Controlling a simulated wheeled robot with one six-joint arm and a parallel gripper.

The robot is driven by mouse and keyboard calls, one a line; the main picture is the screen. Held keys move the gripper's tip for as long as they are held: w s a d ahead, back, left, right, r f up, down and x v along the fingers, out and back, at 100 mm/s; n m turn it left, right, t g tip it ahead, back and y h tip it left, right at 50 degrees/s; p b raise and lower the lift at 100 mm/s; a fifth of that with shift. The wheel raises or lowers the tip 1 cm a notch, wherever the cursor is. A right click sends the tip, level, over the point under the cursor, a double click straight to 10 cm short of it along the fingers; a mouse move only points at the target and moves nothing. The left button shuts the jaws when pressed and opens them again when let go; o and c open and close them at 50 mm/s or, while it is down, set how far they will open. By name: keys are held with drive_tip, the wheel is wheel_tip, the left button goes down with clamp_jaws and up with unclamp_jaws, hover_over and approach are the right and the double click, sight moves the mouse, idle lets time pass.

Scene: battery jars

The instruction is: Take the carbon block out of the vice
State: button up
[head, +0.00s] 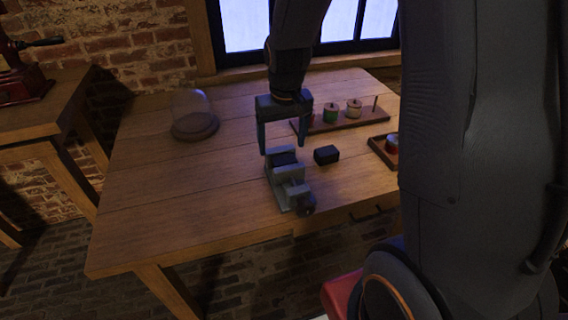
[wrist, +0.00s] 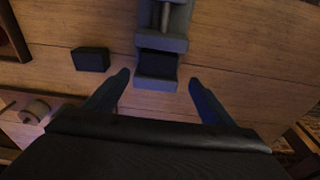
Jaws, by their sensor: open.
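The grey vice (head: 289,190) stands on the wooden table; it also shows at the top middle of the wrist view (wrist: 172,44). A dark patch (wrist: 157,64) lies between its jaws; I cannot tell whether it is a block or a shaded gap. A black block (head: 326,155) rests on the table to the right of the vice, apart from it; the wrist view shows it to the left (wrist: 91,60). My gripper (head: 283,147) is open and points down at the jaw end of the vice. Its fingertips (wrist: 159,77) are spread either side of the jaw end, holding nothing.
A peg board (head: 340,123) with several round pieces stands behind, near the window. A small wooden tray (head: 383,155) with a red-and-white piece is at the right, partly hidden by my arm. A glass dome (head: 194,115) stands back left. The table's left side is clear.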

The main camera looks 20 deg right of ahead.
sight(284, 159)
drive_tip(key=f, duration=0.3)
drive_tip(key=f+p, duration=0.1)
drive_tip(key=f, duration=0.1)
drive_tip(key=shift+s+d+f, duration=0.15)
drive_tip(key=shift+d+f, duration=0.15)
drive_tip(key=shift+f, duration=0.6)
drive_tip(key=shift+c, duration=0.3)
drive_tip(key=c, duration=1.2)
drive_tip(key=shift+r, duration=0.15)
